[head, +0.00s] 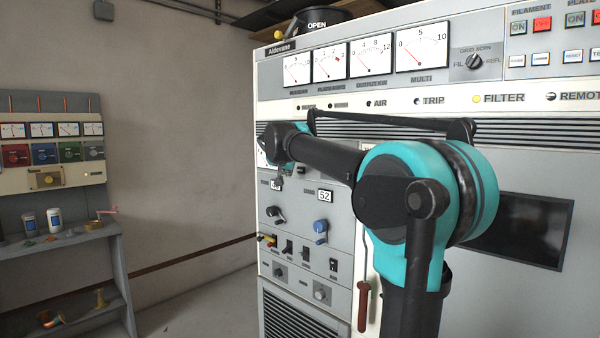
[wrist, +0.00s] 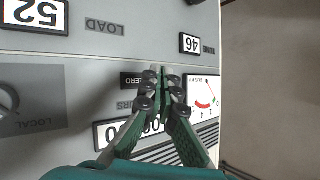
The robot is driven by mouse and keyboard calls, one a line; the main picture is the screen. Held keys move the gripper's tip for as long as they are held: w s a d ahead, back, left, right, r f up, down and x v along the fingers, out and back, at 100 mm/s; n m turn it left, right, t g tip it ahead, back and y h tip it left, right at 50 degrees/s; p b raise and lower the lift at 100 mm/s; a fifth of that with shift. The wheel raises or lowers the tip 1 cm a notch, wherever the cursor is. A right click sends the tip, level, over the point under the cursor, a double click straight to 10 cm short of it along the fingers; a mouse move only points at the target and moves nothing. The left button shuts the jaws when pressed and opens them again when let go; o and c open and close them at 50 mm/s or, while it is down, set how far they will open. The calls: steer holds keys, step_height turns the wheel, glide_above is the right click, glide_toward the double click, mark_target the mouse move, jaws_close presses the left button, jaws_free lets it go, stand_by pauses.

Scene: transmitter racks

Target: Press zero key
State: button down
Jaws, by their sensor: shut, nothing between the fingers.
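My gripper (wrist: 162,76) is shut and empty in the wrist view, its green fingers pointing at the grey panel. The fingertips lie right beside a dark label reading ZERO (wrist: 133,80) and cover part of the panel there. The zero key itself is not clearly visible, apparently behind the fingertips. I cannot tell whether the tips touch the panel. In the head view my arm reaches left across the transmitter rack (head: 345,235), and its own links hide most of the gripper.
Around the fingers in the wrist view are a counter (wrist: 108,133), a red-marked meter (wrist: 204,99), a display reading 46 (wrist: 190,44) and one reading 52 (wrist: 36,13). In the head view, knobs such as a blue one (head: 320,226) sit lower. A shelf (head: 72,236) stands left.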

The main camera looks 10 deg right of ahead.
steer(key=shift+s+a, duration=0.55)
steer(key=shift+a, duration=0.2)
steer(key=s+d+f+n+g, duration=0.1)
steer(key=s+d+f+g, duration=0.1)
steer(key=s+f, duration=0.55)
steer(key=s+d+f+n+g, duration=0.1)
steer(key=s+d+f, duration=0.25)
steer(key=f, duration=0.75)
steer(key=s+d+f+n+g, duration=0.1)
steer(key=s+f+g, duration=0.1)
steer(key=s+f, duration=0.65)
steer(key=s+a+f+n+g+y, duration=0.1)
steer(key=s+f+n+g+y, duration=0.1)
steer(key=s+f, duration=1.8)
steer(key=shift+s+n+g+y, duration=0.15)
steer(key=shift+n+g+y, duration=0.3)
steer(key=shift+y, duration=0.25)
steer(key=shift+f, duration=0.1)
